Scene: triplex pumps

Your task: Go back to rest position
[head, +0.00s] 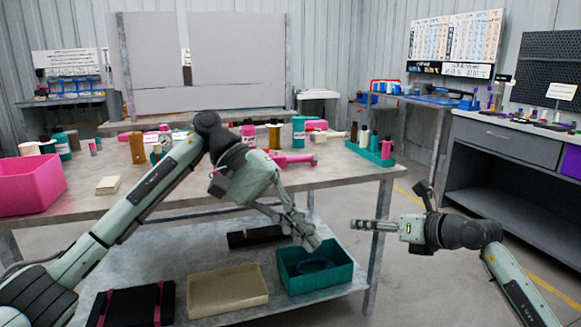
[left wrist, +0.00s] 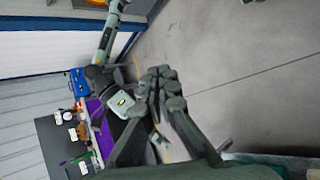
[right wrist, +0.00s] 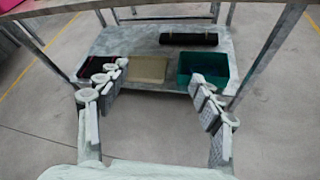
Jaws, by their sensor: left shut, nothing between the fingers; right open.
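My left gripper (head: 300,228) is shut and empty. It hangs in front of the table's front edge, above the lower shelf, with its fingers pointing down and right. In the left wrist view its fingers (left wrist: 160,95) are pressed together with nothing between them. My right gripper (head: 376,225) is to the right of the table in the head view, pointing left, held over open floor. In the right wrist view its fingers (right wrist: 155,105) are spread wide, with nothing between them and the lower shelf beyond.
The worktable (head: 335,178) carries bottles, a pink bin (head: 30,186) and a teal rack of bottles (head: 369,156). Its lower shelf (head: 345,262) holds a teal bin (head: 318,280), a beige tray (head: 228,291) and dark cases. A grey workbench (head: 505,140) stands right, with free floor between.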

